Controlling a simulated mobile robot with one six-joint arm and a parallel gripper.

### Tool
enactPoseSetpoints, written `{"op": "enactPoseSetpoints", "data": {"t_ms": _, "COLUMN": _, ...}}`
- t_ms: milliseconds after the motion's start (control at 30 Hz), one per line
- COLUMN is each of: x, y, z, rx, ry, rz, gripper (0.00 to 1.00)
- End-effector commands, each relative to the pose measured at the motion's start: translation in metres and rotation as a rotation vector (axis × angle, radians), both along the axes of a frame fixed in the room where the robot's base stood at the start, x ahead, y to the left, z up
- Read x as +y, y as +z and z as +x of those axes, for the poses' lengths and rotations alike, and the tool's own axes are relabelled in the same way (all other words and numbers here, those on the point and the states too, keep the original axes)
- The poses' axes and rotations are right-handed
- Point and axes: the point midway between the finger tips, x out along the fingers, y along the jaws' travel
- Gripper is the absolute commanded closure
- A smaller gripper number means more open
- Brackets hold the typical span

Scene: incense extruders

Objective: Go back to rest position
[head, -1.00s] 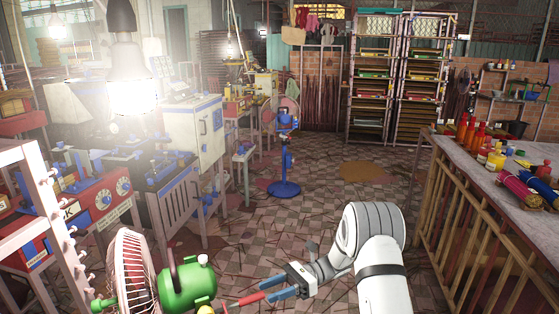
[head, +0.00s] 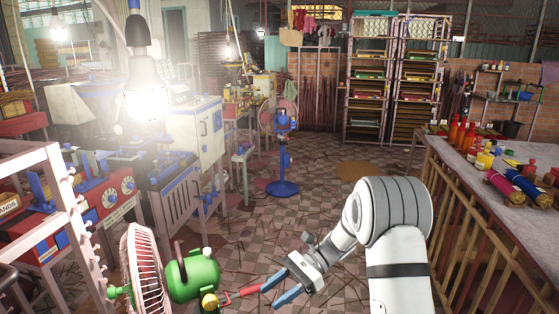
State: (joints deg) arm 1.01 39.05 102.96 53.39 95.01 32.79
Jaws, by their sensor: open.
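My gripper (head: 262,296) is in the lower middle of the head view, at the end of my white arm.
A fan (head: 147,270) stands left of the green machine. A white rack (head: 75,215) is at the left edge. A blue pedestal stand (head: 282,160) is on the tiled floor (head: 315,200). A table (head: 480,165) with bottles and incense bundles is at right. The middle floor is mostly clear.

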Motion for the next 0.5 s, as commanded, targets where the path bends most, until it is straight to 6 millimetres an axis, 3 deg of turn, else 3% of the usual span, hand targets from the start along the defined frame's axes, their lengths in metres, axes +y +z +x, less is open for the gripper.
{"op": "enactPoseSetpoints", "data": {"t_ms": 33, "x": -0.003, "y": 0.016, "z": -0.008, "rx": -0.047, "ry": 0.018, "rz": -0.024, "gripper": 0.57}}
{"op": "enactPoseSetpoints", "data": {"t_ms": 200, "x": -0.020, "y": 0.056, "z": -0.042, "rx": -0.259, "ry": 0.108, "rz": -0.140, "gripper": 0.57}}
{"op": "enactPoseSetpoints", "data": {"t_ms": 500, "x": -0.068, "y": 0.114, "z": -0.108, "rx": -0.682, "ry": 0.331, "rz": -0.361, "gripper": 0.57}}
